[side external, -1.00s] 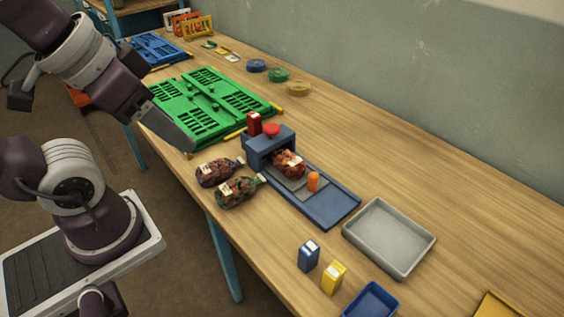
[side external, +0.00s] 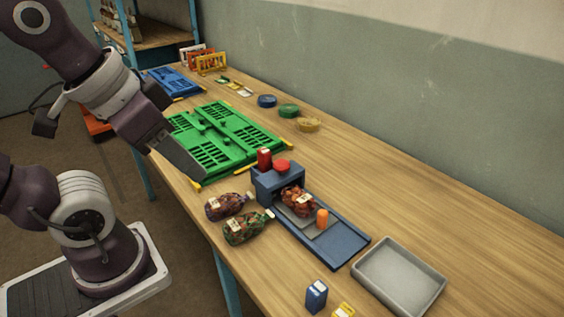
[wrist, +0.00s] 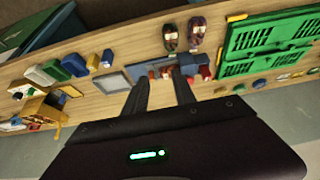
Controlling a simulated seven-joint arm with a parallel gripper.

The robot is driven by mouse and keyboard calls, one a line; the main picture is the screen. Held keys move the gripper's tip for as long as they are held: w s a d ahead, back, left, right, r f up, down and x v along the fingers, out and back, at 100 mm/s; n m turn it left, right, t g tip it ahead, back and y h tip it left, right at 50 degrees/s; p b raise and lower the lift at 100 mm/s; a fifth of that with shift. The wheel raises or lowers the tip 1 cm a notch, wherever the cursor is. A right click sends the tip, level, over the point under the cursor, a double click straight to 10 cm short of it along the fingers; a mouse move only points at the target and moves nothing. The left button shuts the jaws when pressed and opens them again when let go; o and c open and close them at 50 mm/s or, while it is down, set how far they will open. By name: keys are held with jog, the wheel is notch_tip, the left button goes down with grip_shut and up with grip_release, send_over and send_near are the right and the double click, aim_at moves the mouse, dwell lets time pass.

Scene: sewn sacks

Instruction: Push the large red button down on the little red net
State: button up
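The large red button (side external: 282,165) sits on top of a dark blue sealing press (side external: 275,184). The little red net (side external: 298,201) is a netted sack with a pale label, lying at the mouth of the press on its grey plate. An orange cylinder (side external: 322,218) stands beside the net. My gripper (side external: 200,175) is to the left of the press, above the table edge near the green panel, touching nothing. In the wrist view its two dark fingers (wrist: 161,82) are apart and empty.
Two other netted sacks, one purple (side external: 225,206) and one green (side external: 244,228), lie left of the press. A red box (side external: 264,159) stands close to the button. Green panels (side external: 228,135) lie behind, and a grey tray (side external: 400,248) lies to the right.

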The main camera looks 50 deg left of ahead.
jog(key=shift+g, duration=0.7)
jog(key=w, duration=0.2)
jog(key=w+r, duration=0.1)
jog(key=w, duration=0.1)
jog(key=w+a+r, duration=0.1)
jog(key=w, duration=0.1)
jog(key=shift+r, duration=0.1)
grip_shut()
jog(key=n+g, duration=0.1)
jog(key=g, duration=0.4)
send_over(282, 163)
jog(key=w, duration=0.1)
notch_tip(282, 163, down, 9)
jog(key=shift+a+r, duration=0.1)
jog(key=shift+a, duration=0.05)
jog(key=shift+s+f, duration=0.2)
jog(key=shift+f, duration=1.55)
jog(key=shift+s+f, duration=0.15)
jog(key=shift+f, duration=1.6)
